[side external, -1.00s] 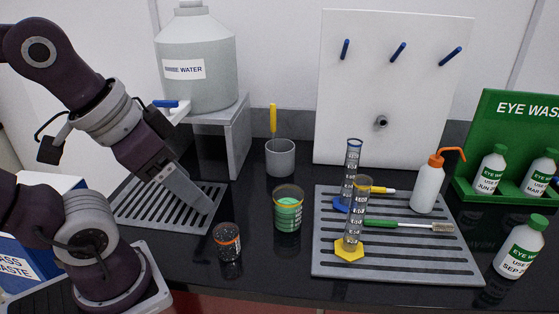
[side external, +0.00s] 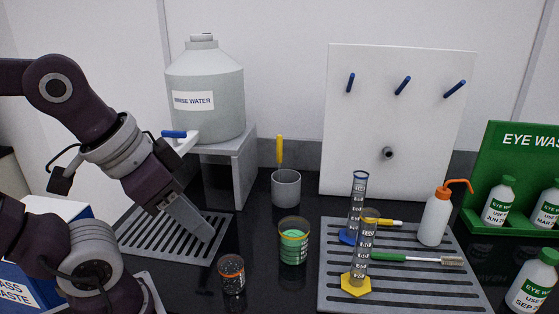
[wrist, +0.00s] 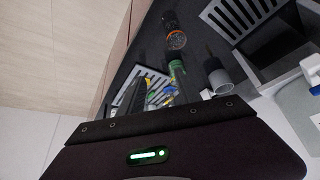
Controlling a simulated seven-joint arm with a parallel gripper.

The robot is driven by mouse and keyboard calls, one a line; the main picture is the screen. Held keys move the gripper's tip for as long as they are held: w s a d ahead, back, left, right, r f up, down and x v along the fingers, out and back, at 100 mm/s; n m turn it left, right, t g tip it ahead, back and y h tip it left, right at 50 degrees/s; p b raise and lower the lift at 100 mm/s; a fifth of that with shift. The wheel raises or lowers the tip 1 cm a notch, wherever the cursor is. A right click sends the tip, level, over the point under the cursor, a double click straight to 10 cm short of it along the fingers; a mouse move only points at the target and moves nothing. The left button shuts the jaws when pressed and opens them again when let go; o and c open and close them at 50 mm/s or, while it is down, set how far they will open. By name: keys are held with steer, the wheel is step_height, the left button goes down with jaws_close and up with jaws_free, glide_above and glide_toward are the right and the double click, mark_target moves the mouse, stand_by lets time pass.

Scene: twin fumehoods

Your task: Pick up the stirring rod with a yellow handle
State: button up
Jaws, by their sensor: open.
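The stirring rod's yellow handle (side external: 279,150) stands upright out of a grey cup (side external: 286,190) at the back middle of the bench. Its lower part is hidden inside the cup. The grey cup also shows in the wrist view (wrist: 221,82), where I cannot make out the rod. My gripper (side external: 207,236) is open and empty, pointing down and right above the left slotted mat. It is to the left of the cup and nearer the camera, well apart from the rod. In the wrist view a dark finger shows at the lower middle.
A rinse water jug (side external: 205,92) sits on a grey stand (side external: 243,168) behind left. Cylinders, brushes and a wash bottle (side external: 433,220) occupy the right mat (side external: 408,282).

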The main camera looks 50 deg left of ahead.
steer(key=w+a+r+n+h, duration=0.1)
steer(key=w+a+r+n, duration=0.2)
steer(key=w+n, duration=0.3)
steer(key=w+a+r+n+g+h, duration=0.1)
steer(key=w+a+r+n, duration=0.25)
steer(key=w+n, duration=0.2)
steer(key=w+a+r+n+h, duration=0.1)
steer(key=w+a+r+n, duration=0.2)
steer(key=w+n, duration=0.3)
steer(key=n+y, duration=0.1)
steer(key=n, duration=1.3)
glide_above(279, 161)
steer(key=s+a, duration=0.2)
step_height(279, 161, down, 12)
steer(key=shift+g, duration=0.3)
steer(key=x, duration=0.7)
steer(key=shift+w+d+f, duration=0.1)
steer(key=shift+f, duration=0.25)
jaws_close()
